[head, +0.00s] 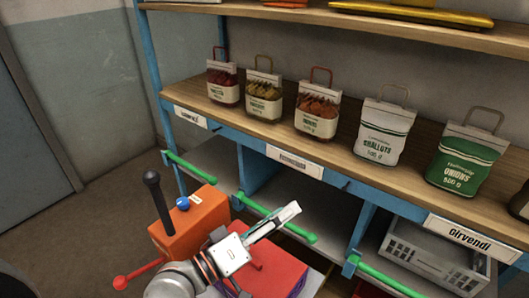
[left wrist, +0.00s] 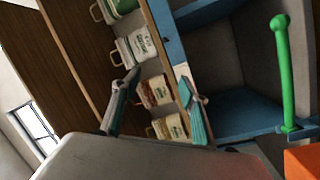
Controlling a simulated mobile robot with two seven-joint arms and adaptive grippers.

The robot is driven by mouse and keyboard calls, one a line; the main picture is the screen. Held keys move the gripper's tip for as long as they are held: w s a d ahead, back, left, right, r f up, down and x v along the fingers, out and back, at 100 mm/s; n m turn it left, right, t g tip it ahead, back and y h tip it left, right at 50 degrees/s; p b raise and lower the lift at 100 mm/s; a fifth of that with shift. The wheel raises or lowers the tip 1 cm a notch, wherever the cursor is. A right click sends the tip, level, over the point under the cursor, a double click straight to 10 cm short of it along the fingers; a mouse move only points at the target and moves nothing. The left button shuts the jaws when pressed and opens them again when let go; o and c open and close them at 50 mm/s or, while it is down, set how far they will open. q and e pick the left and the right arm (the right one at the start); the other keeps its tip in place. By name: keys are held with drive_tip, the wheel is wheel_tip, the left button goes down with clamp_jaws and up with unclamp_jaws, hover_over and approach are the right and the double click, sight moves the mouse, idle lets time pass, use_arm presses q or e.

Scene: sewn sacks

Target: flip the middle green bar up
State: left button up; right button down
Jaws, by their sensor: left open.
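The middle green bar (head: 290,228) spans the front of the middle compartment below the sack shelf, sloping down to the right in the head view. My left gripper (head: 296,209) is open and overlaps the bar's middle in the head view, hiding part of it. In the left wrist view the open fingers (left wrist: 156,100) have nothing between them. A green bar with a ball end (left wrist: 283,70), apparently the same one, stands off to the right of the fingers there. It looks apart from them. My right gripper is not in view.
Other green bars lie left (head: 190,167) and right (head: 385,278). Several sacks stand on the wooden shelf (head: 345,145) above. An orange box (head: 190,225) with a black stick and a red box (head: 275,272) are near my left arm. A grey crate (head: 430,258) sits lower right.

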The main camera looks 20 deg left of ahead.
use_arm(q)
drive_tip(key=w+a+r+n+t+y, duration=0.25)
drive_tip(key=r+n, duration=0.25)
drive_tip(key=n, duration=0.3)
drive_tip(key=w+a+r+n+t+y, duration=0.1)
drive_tip(key=w+a+r+n+t, duration=0.15)
drive_tip(key=r+n+t, duration=0.35)
drive_tip(key=w+a+f+n+g+y, duration=0.25)
drive_tip(key=w+f+n, duration=0.2)
drive_tip(key=n, duration=0.45)
drive_tip(key=w+a+f+n+g+y, duration=0.2)
drive_tip(key=w+f+n+g+y, duration=0.3)
drive_tip(key=n, duration=0.5)
drive_tip(key=shift+m+t+h, duration=0.3)
drive_tip(key=shift+t+h, duration=0.1)
drive_tip(key=shift+t, duration=0.3)
drive_tip(key=w, duration=0.3)
drive_tip(key=w+f, duration=0.1)
drive_tip(key=w, duration=0.2)
drive_tip(key=shift+f, duration=0.1)
clamp_jaws()
